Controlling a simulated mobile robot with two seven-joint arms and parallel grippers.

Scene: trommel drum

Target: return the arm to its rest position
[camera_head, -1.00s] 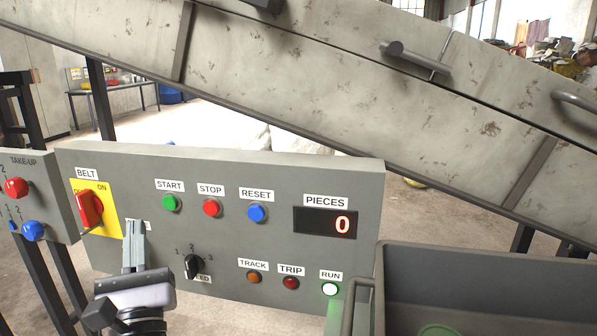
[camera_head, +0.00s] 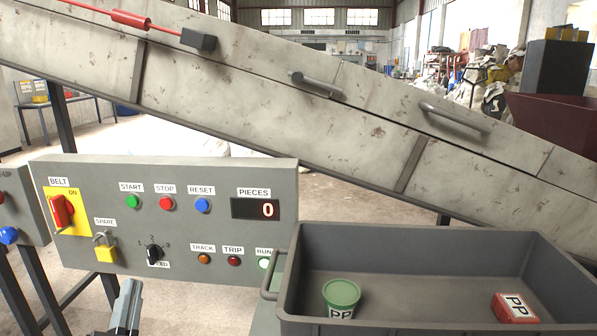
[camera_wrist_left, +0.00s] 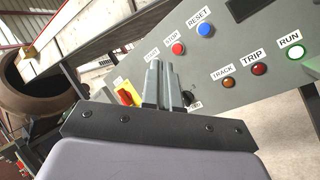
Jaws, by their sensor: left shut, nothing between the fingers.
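My left gripper (camera_head: 127,306) shows at the bottom left of the head view, below the control panel (camera_head: 190,180) and apart from it. In the left wrist view its fingers (camera_wrist_left: 161,84) are together with nothing between them, in front of the panel. The panel carries a red belt switch (camera_head: 62,211) on a yellow plate, a black speed knob (camera_head: 154,252), start, stop and reset buttons, and a display reading 0. The run lamp (camera_head: 265,263) is lit; it also shows in the left wrist view (camera_wrist_left: 296,52). My right gripper is not in view.
A sloping conveyor (camera_head: 300,110) crosses behind the panel. A yellow padlock (camera_head: 105,250) hangs under SPARE.

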